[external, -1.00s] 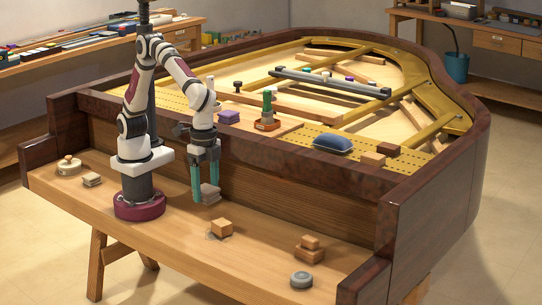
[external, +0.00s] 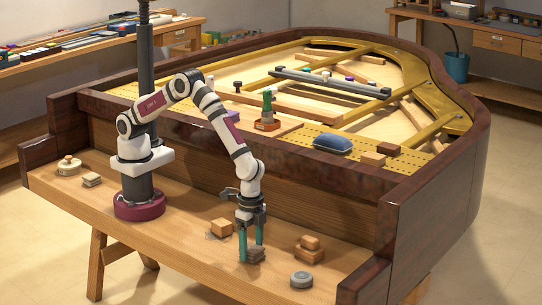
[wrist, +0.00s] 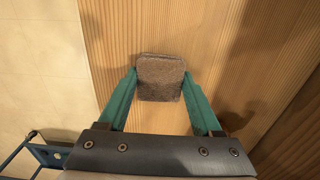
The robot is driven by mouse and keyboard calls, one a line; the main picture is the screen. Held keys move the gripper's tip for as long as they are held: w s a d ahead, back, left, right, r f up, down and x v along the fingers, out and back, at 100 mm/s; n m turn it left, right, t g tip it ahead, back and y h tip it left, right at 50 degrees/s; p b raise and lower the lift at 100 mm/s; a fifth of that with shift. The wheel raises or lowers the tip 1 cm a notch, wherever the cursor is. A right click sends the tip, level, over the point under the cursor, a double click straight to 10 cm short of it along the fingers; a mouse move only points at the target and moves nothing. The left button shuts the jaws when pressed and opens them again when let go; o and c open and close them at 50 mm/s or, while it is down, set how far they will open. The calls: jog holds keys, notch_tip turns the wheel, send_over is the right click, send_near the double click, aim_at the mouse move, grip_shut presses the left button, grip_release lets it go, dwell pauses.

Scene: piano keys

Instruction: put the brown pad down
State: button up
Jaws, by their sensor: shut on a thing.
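The brown pad (wrist: 160,78) is a small rounded square block of greyish-brown felt. It is held between the two green fingers of my gripper (wrist: 158,90) in the wrist view, with wooden shelf behind it. In the external view my gripper (external: 252,254) points down at the front shelf, shut on the pad (external: 257,255). The pad is at or just above the shelf surface; I cannot tell whether it touches.
The wooden shelf (external: 190,249) has wooden blocks (external: 221,228) to the left of my gripper and stacked blocks (external: 309,249) to its right. A round grey disc (external: 301,280) lies at the right front. The shelf's front edge is near my gripper.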

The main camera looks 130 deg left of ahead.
aim_at(251, 248)
jog(key=shift+f, duration=0.1)
jog(key=o, duration=1.3)
jog(key=shift+o, duration=0.2)
notch_tip(251, 248, up, 12)
jog(key=s+a+r+m, duration=0.1)
jog(key=s+r, duration=0.4)
jog(key=s, duration=0.3)
jog(key=s+a+r+m, duration=0.1)
jog(key=s+r+m, duration=0.1)
jog(key=s+r, duration=0.45)
jog(key=s+a+f+m+y, duration=0.1)
jog(key=s+f+m, duration=0.1)
jog(key=s, duration=1.6)
jog(key=shift+s+a+f+m+y, duration=0.15)
jog(key=shift+s+a+m+y, duration=0.15)
jog(key=shift+s+y, duration=0.1)
